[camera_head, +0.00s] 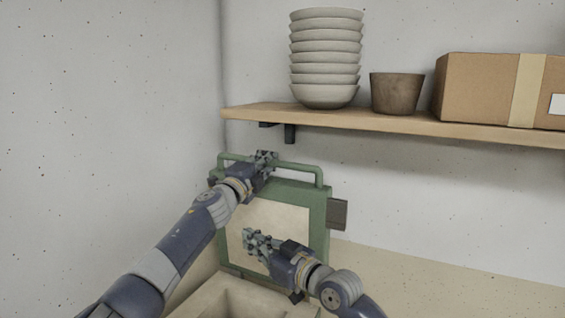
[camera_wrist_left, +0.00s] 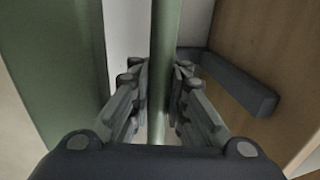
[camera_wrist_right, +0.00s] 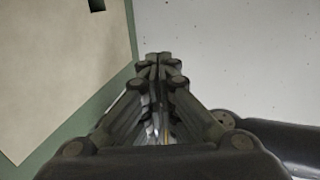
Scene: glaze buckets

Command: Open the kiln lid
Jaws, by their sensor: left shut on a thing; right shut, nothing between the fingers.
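The kiln lid (camera_head: 318,222) is a green frame with a cream inner panel, standing raised and nearly upright behind the pale kiln opening (camera_head: 245,300). A green bar handle (camera_head: 297,165) runs along its top edge. My left gripper (camera_head: 266,160) is shut on the handle; in the left wrist view the green bar (camera_wrist_left: 165,60) passes between its fingers (camera_wrist_left: 158,100). My right gripper (camera_head: 250,240) is shut and empty in front of the cream panel. The right wrist view shows its fingers (camera_wrist_right: 158,62) together, with the lid's panel (camera_wrist_right: 55,70) at left. My arms hide parts of the lid.
A wooden shelf (camera_head: 400,125) is on the wall above the lid. It bears a stack of bowls (camera_head: 326,60), a brown pot (camera_head: 396,92) and a cardboard box (camera_head: 478,88). A dark bracket (camera_head: 290,134) hangs beneath it, near my left gripper. The counter (camera_head: 440,285) at right is clear.

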